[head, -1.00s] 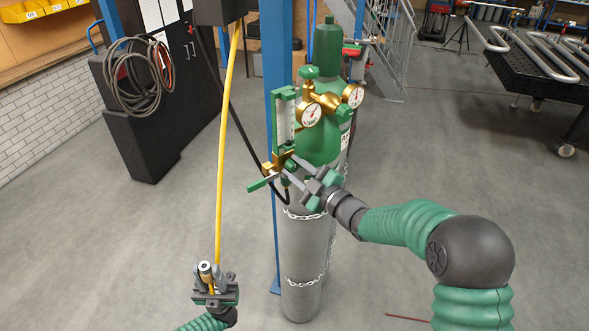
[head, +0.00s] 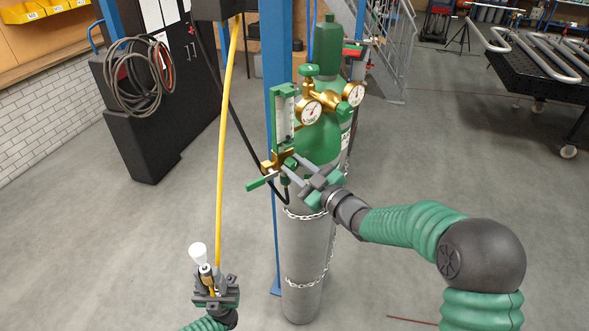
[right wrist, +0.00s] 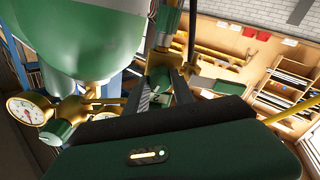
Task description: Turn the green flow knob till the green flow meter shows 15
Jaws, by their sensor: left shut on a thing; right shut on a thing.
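The green flow meter (head: 284,112), a tall narrow gauge with a pale scale, stands left of the brass regulator in the head view. Its reading is too small to tell. My right gripper (head: 288,168) is at the brass fitting just below the meter, shut on the green flow knob, which its fingers mostly hide. The right wrist view shows the fingers (right wrist: 165,88) at the brass body. My left gripper (head: 214,284), low at left, is shut on a torch-like tool (head: 206,272) with a pale, upright tip. A white puff (head: 198,253) shows above that tip.
A green lever (head: 262,182) sticks out left below the meter. Two round dials (head: 311,112) sit on the regulator of the green cylinder (head: 318,150). A yellow hose (head: 222,150) hangs down to the left gripper. A blue post (head: 279,60) stands behind.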

